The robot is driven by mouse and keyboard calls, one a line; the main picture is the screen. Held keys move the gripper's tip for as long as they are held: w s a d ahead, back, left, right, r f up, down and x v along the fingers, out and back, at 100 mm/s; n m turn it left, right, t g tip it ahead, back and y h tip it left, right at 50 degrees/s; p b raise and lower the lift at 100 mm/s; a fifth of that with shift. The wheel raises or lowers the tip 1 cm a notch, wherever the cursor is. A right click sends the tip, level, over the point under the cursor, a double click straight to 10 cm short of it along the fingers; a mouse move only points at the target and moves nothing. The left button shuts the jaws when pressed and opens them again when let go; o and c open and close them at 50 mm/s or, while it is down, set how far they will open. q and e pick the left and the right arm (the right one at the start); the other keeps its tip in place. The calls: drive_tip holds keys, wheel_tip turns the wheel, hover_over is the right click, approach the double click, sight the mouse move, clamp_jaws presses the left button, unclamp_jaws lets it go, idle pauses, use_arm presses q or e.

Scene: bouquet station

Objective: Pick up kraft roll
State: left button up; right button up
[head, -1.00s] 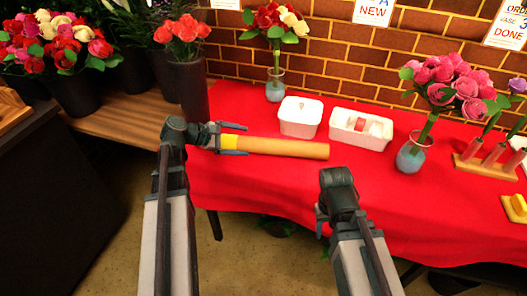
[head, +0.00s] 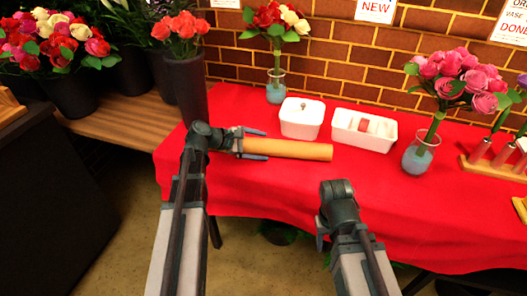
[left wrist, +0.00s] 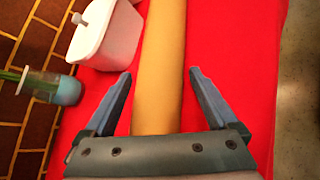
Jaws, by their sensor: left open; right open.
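The kraft roll (head: 289,149) is a tan-orange cylinder lying on the red tablecloth, its long side running left to right in the head view. My left gripper (head: 264,144) is open at the roll's left end, one finger on each side of it. In the left wrist view the roll (left wrist: 162,60) lies between the two spread fingers of my left gripper (left wrist: 158,88), with a gap on both sides. The roll's left end is hidden by the gripper. My right gripper (head: 322,232) hangs low at the table's front edge, away from the roll; its fingers are mostly hidden.
A white lidded box (head: 301,118) and an open white bin (head: 363,131) stand behind the roll. A glass vase of pink roses (head: 419,153) stands to the right. A dark vase (head: 186,88) stands behind my left arm. Red cloth in front of the roll is clear.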

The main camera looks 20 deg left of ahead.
use_arm(q)
clamp_jaws()
idle(0.5)
drive_tip(key=shift+r, duration=0.15)
use_arm(e)
drive_tip(key=shift+r, duration=0.15)
